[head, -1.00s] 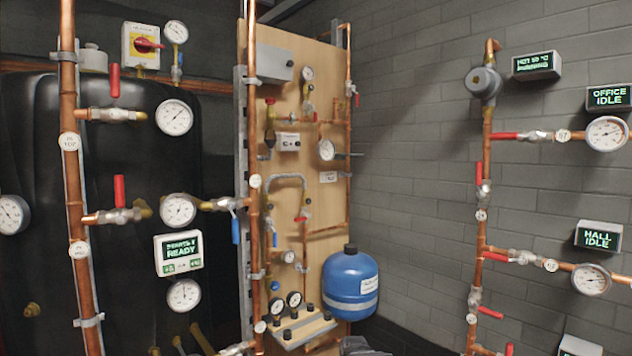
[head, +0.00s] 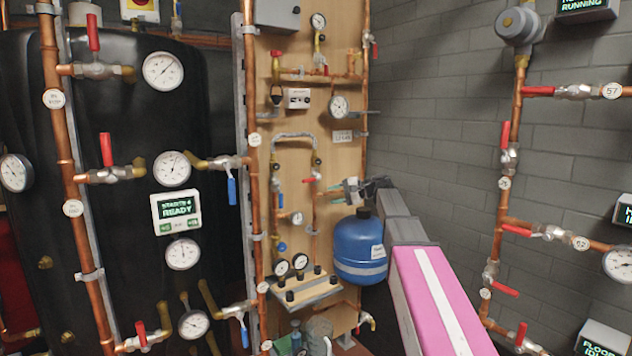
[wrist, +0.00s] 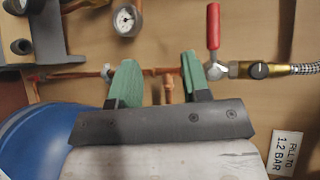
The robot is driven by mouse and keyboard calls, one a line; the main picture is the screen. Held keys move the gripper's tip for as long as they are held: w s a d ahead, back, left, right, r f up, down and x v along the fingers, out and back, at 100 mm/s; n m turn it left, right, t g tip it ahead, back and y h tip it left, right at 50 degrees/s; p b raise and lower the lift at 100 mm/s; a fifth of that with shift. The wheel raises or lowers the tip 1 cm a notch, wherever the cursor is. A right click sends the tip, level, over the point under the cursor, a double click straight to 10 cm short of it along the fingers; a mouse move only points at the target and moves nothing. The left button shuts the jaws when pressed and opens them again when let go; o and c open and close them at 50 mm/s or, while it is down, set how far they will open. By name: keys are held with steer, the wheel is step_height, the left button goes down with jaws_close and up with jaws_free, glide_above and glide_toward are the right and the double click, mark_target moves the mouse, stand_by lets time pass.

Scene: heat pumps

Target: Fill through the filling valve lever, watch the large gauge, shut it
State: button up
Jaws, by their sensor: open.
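The filling valve's red lever (wrist: 213,28) stands across its pipe in the wrist view, beside a braided hose and a black knob. In the head view the lever (head: 312,179) is small, below the looped hose on the wooden board. My gripper (wrist: 158,62) has green fingers spread apart with nothing between them; the lever is outside them, beyond the right finger. It also shows in the head view (head: 347,190), right of the lever. The large gauge (head: 339,105) is higher on the board; its reading is too small to tell. A label (wrist: 286,152) reads "FILL TO 1.2 BAR".
A blue vessel (head: 361,247) stands just below my gripper and fills the lower left of the wrist view. A small gauge (wrist: 125,19) sits near the copper pipe. A grey bracket (wrist: 43,45) is at the upper left. Other red levers and pipes line both sides.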

steer(key=y, duration=0.2)
glide_toward(312, 180)
steer(key=x, duration=1.1)
steer(key=shift+a, duration=0.15)
jaws_close()
